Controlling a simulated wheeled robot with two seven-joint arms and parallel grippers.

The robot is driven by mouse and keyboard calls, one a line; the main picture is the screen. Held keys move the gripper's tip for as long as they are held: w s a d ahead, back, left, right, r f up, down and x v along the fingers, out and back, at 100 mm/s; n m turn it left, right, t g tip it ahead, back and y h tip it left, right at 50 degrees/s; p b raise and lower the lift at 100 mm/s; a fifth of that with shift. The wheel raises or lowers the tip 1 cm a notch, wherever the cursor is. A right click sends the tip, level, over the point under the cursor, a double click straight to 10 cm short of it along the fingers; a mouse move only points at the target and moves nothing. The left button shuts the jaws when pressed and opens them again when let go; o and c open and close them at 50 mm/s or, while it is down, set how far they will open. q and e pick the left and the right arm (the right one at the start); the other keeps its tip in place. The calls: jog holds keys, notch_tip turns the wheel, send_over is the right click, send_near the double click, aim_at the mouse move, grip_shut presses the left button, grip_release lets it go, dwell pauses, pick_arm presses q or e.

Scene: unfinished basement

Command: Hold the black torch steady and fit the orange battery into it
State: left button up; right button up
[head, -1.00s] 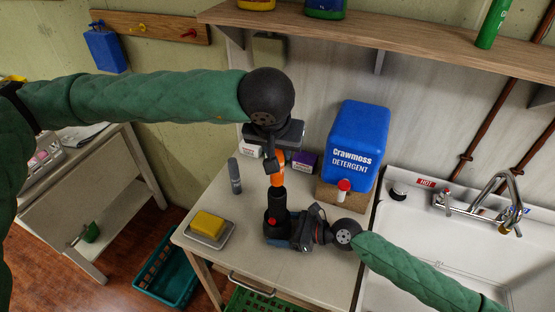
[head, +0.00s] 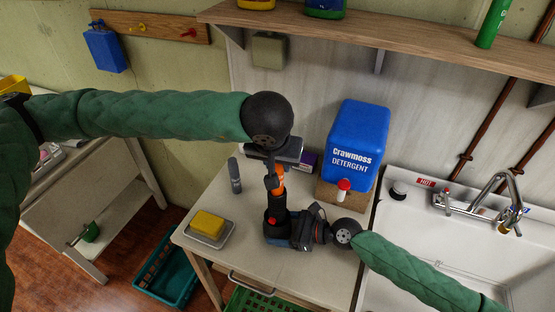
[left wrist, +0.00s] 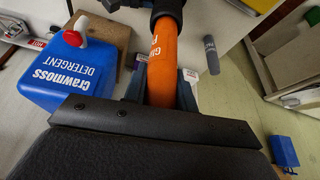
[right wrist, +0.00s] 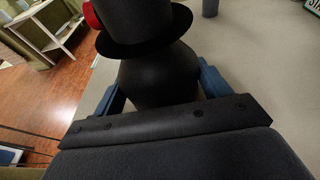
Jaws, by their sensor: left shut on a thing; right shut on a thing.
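The black torch (head: 276,214) stands upright on the worktop with a red button on its side. My right gripper (head: 297,232) comes from the right and is shut on the torch's lower body; the right wrist view shows the dark body (right wrist: 158,72) between its fingers. My left gripper (head: 273,180) is above the torch, shut on the orange battery (head: 281,170). The battery is nearly upright, its lower end at the torch's mouth. In the left wrist view the battery (left wrist: 164,62) runs into the black torch top (left wrist: 168,7); how deep it sits is hidden.
A blue detergent container (head: 357,140) stands on a wooden block behind and right. The sink (head: 450,255) is at the right. The worktop's front middle is clear.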

pick_arm(q)
jog(key=o, duration=1.1)
jog(key=shift+c, duration=0.2)
jog(key=v, duration=1.3)
jog(key=shift+w+r, duration=0.1)
jog(key=shift+w, duration=0.05)
pick_arm(e)
jog(key=o, duration=0.8)
